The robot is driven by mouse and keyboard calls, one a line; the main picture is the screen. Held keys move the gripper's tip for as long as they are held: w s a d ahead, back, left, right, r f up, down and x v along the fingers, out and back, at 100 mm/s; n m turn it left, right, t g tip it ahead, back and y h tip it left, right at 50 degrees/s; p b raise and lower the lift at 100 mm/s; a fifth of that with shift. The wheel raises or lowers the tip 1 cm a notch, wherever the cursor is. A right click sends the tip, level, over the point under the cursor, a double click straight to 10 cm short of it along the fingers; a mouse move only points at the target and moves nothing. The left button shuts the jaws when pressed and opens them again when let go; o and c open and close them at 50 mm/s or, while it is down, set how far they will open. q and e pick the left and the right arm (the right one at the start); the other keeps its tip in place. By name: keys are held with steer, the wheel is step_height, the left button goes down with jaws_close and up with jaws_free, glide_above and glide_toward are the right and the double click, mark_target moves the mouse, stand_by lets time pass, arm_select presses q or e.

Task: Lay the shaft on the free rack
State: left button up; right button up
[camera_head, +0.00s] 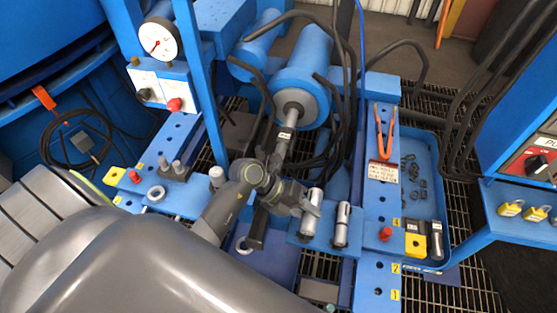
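My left arm comes in from the lower left, and its gripper (307,203) is over a blue block (325,238) near the middle. I cannot tell which is the shaft, nor whether the fingers touch the left one. The finger gap is too small to make out. No clearly empty rack can be identified. My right gripper is not in view.
A large blue hydraulic cylinder (303,75) with a steel rod (284,135) stands behind the gripper, with black hoses around it. A blue rail (382,205) carries orange-handled pliers (385,130). A blue tray (418,165) holds small dark parts. Metal grating (463,215) lies at right.

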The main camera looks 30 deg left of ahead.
arm_select(q)
steer(key=shift+s+a+f+g+y, duration=0.15)
steer(key=shift+s+a+f, duration=0.2)
steer(key=shift+a+f, duration=0.2)
steer(key=shift+s+a+f+g+y, duration=0.15)
steer(key=shift+s+a+f, duration=0.15)
steer(key=shift+a+f, duration=0.15)
steer(key=v, duration=0.4)
steer(key=shift+w+d+r+p, duration=0.15)
steer(key=shift+w+r+p, duration=0.15)
steer(key=shift+r+p, duration=0.1)
steer(key=shift+o, duration=0.8)
steer(key=v, duration=0.6)
steer(key=shift+s+f, duration=0.25)
steer(key=shift+f, duration=0.05)
steer(key=a+r+p, duration=0.1)
steer(key=a+r, duration=0.3)
steer(key=r, duration=0.2)
steer(key=shift+s+r, duration=0.2)
steer(key=shift+s, duration=0.25)
